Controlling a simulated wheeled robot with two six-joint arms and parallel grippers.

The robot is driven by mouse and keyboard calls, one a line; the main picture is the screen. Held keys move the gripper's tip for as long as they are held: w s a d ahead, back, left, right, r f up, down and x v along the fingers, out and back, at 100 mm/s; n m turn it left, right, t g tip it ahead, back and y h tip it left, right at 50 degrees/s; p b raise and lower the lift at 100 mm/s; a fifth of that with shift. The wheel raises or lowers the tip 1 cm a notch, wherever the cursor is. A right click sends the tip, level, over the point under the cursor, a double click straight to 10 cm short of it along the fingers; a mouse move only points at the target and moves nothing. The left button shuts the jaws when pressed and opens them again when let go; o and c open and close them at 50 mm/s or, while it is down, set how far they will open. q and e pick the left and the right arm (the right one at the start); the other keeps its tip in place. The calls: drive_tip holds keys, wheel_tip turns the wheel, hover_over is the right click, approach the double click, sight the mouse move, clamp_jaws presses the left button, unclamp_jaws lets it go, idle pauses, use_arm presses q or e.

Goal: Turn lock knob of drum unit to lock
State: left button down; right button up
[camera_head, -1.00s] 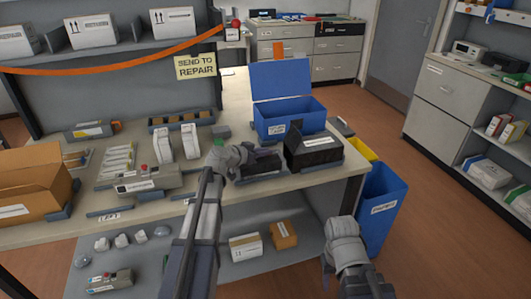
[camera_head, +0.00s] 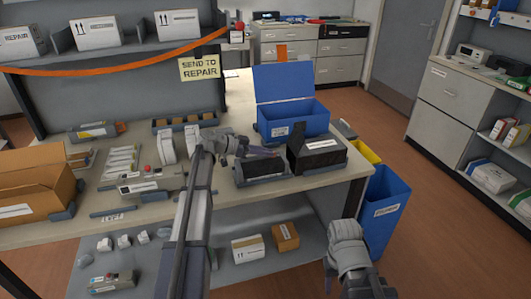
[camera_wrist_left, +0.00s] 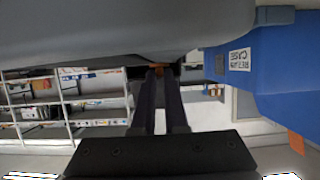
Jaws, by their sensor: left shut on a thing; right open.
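The drum unit (camera_head: 262,170) is a dark block in a grey holder near the table's right front edge. My left gripper (camera_head: 274,154) reaches over it from the left, with its fingers level with its upper part. In the left wrist view, my left gripper's dark fingers (camera_wrist_left: 159,80) are close together, shut on a small orange-brown part (camera_wrist_left: 159,67), which looks like the lock knob. Its turn angle cannot be made out. My right gripper (camera_head: 352,284) is open and empty in front of the table, partly cut off by the frame's lower edge.
A second dark unit (camera_head: 318,158) stands right of the drum unit. An open blue box (camera_head: 300,123) is behind it. A grey device (camera_head: 152,186), white cartons and a cardboard box (camera_head: 25,192) lie left. A blue bin (camera_head: 384,208) stands past the table's right end.

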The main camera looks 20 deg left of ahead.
sight(247, 161)
use_arm(q)
drive_tip(key=shift+f, duration=0.15)
drive_tip(key=c, duration=0.9)
unclamp_jaws()
drive_tip(key=shift+c, duration=0.2)
drive_tip(key=shift+s+a+r, duration=0.2)
drive_tip(key=shift+a+r, duration=0.05)
drive_tip(key=shift+a, duration=0.1)
drive_tip(key=p+v, duration=0.3)
drive_tip(key=v, duration=0.4)
drive_tip(key=shift+s+d, duration=0.1)
